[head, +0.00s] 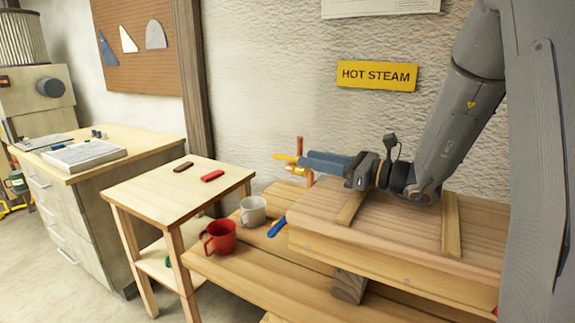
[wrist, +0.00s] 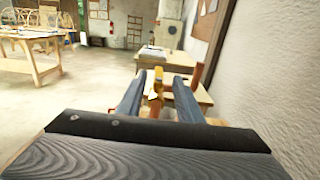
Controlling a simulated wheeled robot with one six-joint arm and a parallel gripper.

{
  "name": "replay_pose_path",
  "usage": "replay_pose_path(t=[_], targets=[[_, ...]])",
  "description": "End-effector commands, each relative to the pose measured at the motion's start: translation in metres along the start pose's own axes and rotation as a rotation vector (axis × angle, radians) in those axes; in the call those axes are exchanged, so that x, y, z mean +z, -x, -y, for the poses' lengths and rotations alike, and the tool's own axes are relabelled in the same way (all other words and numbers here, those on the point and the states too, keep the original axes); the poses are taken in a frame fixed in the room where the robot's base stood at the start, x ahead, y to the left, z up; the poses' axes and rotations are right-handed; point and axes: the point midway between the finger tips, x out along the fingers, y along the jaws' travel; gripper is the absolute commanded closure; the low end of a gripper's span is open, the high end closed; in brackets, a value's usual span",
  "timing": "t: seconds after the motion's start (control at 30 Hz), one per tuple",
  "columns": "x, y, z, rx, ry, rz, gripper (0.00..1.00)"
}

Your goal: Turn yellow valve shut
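The yellow valve handle (head: 284,157) shows beside an upright copper pipe (head: 299,146) near the wall, just past my fingertips in the head view. My gripper (head: 306,163) reaches left over the wooden box, its fingers nearly level. In the wrist view my gripper (wrist: 159,82) has its two blue-grey fingers spread apart. The yellow valve handle (wrist: 156,84) shows in the gap between them, with space on both sides. I cannot tell whether it lies between the fingers or just beyond the tips. The copper pipe (wrist: 197,76) stands to the right of the right finger.
A wooden box (head: 400,232) with battens lies under my arm. A blue lever (head: 277,227) sticks out at its left end. A red mug (head: 220,238) and a white mug (head: 253,211) stand on the bench beside a small table (head: 150,191). A HOT STEAM sign (head: 376,75) hangs behind.

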Motion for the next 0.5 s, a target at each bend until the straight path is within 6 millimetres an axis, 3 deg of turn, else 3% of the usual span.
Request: replay_pose_path(t=[0.27, 0.5], targets=[[-0.009, -0.011, 0.001, 0.004, 0.002, -0.001, 0.67], [-0.008, -0.047, 0.000, 0.004, 0.002, -0.002, 0.67]])
